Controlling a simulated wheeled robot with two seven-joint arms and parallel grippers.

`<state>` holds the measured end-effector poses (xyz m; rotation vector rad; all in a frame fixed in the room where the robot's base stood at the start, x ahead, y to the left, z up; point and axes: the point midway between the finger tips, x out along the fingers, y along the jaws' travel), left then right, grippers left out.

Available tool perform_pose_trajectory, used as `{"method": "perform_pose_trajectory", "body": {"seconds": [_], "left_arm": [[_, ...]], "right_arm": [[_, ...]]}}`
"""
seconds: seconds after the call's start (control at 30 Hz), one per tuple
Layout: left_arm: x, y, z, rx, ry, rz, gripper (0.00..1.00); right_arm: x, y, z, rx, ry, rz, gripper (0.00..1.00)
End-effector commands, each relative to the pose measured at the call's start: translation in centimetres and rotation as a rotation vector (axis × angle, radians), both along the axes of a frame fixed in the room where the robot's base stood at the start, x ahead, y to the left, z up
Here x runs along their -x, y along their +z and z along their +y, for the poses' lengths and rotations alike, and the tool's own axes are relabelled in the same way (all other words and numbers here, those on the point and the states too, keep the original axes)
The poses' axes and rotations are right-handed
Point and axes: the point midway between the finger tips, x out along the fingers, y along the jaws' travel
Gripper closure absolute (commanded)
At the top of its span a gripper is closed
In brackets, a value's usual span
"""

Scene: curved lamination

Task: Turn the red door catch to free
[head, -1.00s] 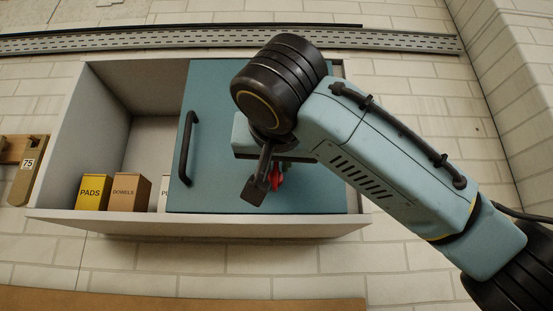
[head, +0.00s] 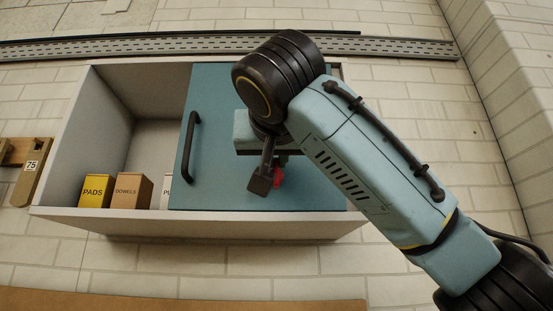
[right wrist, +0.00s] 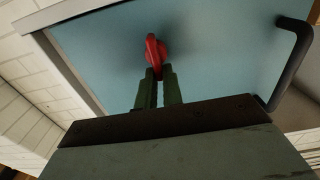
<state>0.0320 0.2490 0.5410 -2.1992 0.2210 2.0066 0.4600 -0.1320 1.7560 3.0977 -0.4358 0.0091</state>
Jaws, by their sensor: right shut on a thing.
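The red door catch (right wrist: 153,52) is on the blue cabinet door (right wrist: 215,50) in the right wrist view. In the head view the catch (head: 278,178) shows only in part, behind my right gripper. My right gripper (right wrist: 160,78) is shut on the lower part of the catch, with its two fingers close together at it. In the head view my right gripper (head: 268,180) is in front of the lower part of the door (head: 225,110). The catch's far side and exact angle are hard to make out. My left gripper is not in view.
A black bar handle (head: 189,147) stands out from the door's left side. The cabinet's (head: 60,213) open left part holds a yellow PADS box (head: 95,190), a brown DOWELS box (head: 132,190) and a partly hidden white box (head: 167,190). A metal rail (head: 200,44) runs above.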

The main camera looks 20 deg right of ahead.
Motion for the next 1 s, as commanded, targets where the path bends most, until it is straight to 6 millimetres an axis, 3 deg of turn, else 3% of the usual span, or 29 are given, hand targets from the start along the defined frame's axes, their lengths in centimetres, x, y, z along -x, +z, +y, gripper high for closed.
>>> {"method": "perform_pose_trajectory", "body": {"seconds": [0.07, 0.1, 0.23, 0.63, 0.77, 1.0], "left_arm": [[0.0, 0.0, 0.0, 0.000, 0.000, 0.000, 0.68], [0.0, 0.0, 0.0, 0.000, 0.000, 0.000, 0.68], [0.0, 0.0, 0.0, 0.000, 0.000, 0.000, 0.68], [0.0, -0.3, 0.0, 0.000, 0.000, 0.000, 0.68], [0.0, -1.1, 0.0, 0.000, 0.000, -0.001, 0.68], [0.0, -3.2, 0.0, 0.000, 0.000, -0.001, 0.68]], "right_arm": [[-0.3, -0.8, 0.2, 0.006, 0.000, 0.023, 1.00], [-0.3, -0.8, 0.2, 0.006, 0.000, 0.023, 0.88], [-0.3, -0.7, 0.2, 0.004, 0.000, 0.022, 0.71], [0.6, -0.4, 0.3, 0.001, 0.001, 0.011, 0.70], [2.6, -0.5, 1.0, 0.003, 0.003, 0.008, 0.70], [8.2, -0.7, 2.6, 0.003, 0.002, 0.010, 0.70]]}}
